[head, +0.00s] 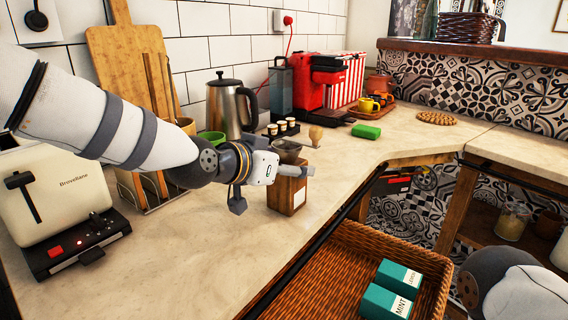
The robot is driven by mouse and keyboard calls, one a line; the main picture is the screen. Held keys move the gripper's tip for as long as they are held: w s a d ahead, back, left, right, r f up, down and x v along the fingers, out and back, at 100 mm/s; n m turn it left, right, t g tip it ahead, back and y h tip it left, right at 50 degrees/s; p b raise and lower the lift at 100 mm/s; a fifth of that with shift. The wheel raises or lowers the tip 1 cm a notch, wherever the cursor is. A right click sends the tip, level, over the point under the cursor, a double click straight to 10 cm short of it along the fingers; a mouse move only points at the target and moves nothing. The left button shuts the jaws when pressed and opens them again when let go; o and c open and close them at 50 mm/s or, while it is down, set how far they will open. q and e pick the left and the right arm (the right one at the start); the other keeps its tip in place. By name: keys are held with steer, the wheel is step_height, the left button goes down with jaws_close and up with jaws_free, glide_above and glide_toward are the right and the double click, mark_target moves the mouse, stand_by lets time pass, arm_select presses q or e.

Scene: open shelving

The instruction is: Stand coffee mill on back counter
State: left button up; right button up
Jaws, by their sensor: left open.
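The coffee mill (287,197) is a wooden box with a dark grey bowl-like top. It stands upright on the stone counter (185,255), near the front edge, in the middle of the head view. A small wooden knob (315,133) shows above it and seems to be the end of its crank. My left gripper (297,172) is open at the mill's upper part and hides some of it. I cannot tell whether its fingers touch the mill. Part of my right arm shows at the lower right, but its gripper is out of view.
A toaster (60,195) stands left, with a kettle (232,108), small cups and a red coffee machine (318,85) behind. A green block (366,131) lies right of the mill. A wicker basket (335,280) with teal boxes (392,290) is in front. The counter's right corner has bare room.

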arm_select(q)
steer(key=shift+s+a+r, duration=0.1)
steer(key=shift+r, duration=0.25)
steer(key=p+v, duration=0.2)
steer(key=v, duration=0.9)
steer(key=shift+s+a, duration=0.2)
steer(key=shift+s, duration=0.05)
arm_select(e)
steer(key=w+r+t, duration=0.1)
steer(key=w+r, duration=0.1)
steer(key=shift+w+r, duration=0.3)
steer(key=shift+r, duration=0.05)
